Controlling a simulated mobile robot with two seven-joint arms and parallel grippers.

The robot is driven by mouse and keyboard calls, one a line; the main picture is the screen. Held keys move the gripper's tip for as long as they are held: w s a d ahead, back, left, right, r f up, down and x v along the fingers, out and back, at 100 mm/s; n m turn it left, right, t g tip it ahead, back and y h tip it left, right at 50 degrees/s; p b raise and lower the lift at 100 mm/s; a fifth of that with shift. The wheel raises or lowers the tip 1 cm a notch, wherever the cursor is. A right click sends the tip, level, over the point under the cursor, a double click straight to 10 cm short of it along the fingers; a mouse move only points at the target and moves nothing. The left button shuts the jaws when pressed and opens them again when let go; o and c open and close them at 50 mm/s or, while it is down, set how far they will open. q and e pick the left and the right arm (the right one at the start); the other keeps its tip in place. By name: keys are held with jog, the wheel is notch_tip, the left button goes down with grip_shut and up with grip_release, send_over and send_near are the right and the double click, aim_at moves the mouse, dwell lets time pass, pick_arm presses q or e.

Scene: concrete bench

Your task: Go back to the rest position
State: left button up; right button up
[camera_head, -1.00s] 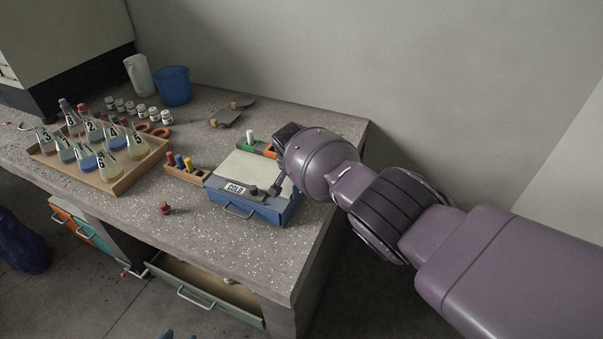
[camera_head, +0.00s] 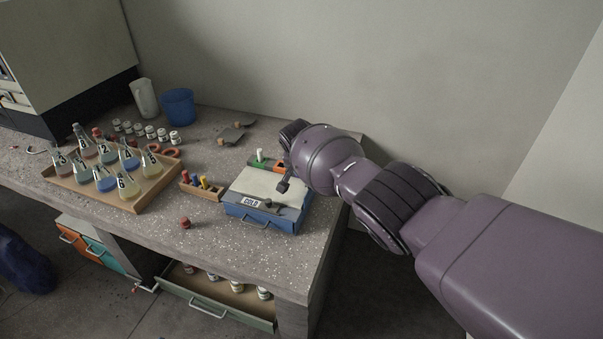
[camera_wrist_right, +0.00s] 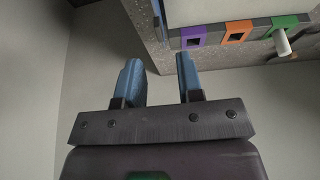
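My right gripper (camera_wrist_right: 161,80) is open and empty in the right wrist view, its two blue fingers apart before a plain wall. My left gripper is not in view.
A blue box marked COLD (camera_head: 262,219) sits close beside my right wrist. A wooden tray (camera_head: 150,190) of numbered flasks is left; a red cap (camera_head: 185,223) lies on the bench. A drawer (camera_head: 215,301) with several bottles stands open below. Bare wall is right.

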jog(key=shift+s+r, duration=0.1)
jog(key=shift+r, duration=0.15)
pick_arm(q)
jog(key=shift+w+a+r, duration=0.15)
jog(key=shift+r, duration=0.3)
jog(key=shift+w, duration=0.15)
